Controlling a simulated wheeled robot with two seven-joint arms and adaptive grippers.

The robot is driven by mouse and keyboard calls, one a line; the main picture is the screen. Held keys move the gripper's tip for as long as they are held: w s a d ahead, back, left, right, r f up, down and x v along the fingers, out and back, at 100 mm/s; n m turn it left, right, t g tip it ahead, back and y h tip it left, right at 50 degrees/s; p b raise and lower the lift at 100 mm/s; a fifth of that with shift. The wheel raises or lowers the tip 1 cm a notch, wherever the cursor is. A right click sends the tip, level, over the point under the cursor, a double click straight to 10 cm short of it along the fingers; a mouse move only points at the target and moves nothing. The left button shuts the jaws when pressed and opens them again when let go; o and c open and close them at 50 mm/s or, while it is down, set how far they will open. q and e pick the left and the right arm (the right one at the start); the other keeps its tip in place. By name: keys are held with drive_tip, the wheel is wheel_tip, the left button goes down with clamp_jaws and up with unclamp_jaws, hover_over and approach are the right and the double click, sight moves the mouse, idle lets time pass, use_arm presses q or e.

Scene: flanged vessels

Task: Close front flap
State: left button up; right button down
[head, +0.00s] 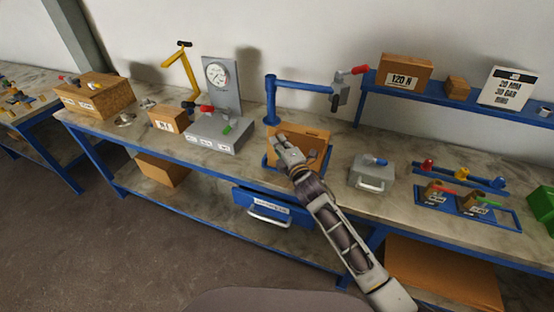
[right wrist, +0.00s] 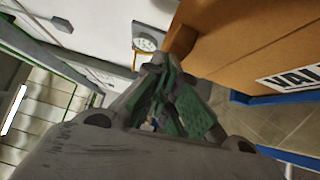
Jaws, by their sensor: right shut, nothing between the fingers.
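An open-looking cardboard box (head: 314,139) sits on a blue-edged stand on the workbench, at the centre of the head view. In the right wrist view its brown side (right wrist: 255,45), with a white label, fills the upper right. My right gripper (head: 284,146) is shut and empty, over the left front part of the box in the head view. Its closed fingers (right wrist: 158,68) show beside the box's edge in the wrist view; I cannot tell whether they touch it. My arm hides part of the box's front, and I cannot make out the front flap clearly. My left gripper is not in view.
A grey gauge stand (head: 220,92) is left of the box. A blue post with an arm (head: 300,85) rises behind it. A grey case (head: 372,172) stands to the right. A blue drawer (head: 268,208) hangs under the bench edge.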

sight(283, 131)
drive_tip(key=w, duration=0.1)
drive_tip(key=w+r, duration=0.1)
drive_tip(key=w+d+p, duration=0.1)
drive_tip(key=shift+w+d+r, duration=0.1)
drive_tip(key=shift+w+r, duration=0.3)
drive_tip(key=shift+w+d+f, duration=0.1)
drive_tip(key=shift+w+d, duration=0.1)
drive_tip(key=shift+w, duration=0.45)
drive_tip(key=shift+w+d, duration=0.15)
drive_tip(key=shift+w, duration=0.5)
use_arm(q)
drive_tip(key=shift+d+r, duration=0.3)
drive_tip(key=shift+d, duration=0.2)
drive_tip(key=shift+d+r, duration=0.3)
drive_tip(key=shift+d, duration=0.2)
use_arm(e)
drive_tip(key=shift+w+d+f, duration=0.15)
drive_tip(key=shift+w+d, duration=0.15)
drive_tip(key=shift+w, duration=0.3)
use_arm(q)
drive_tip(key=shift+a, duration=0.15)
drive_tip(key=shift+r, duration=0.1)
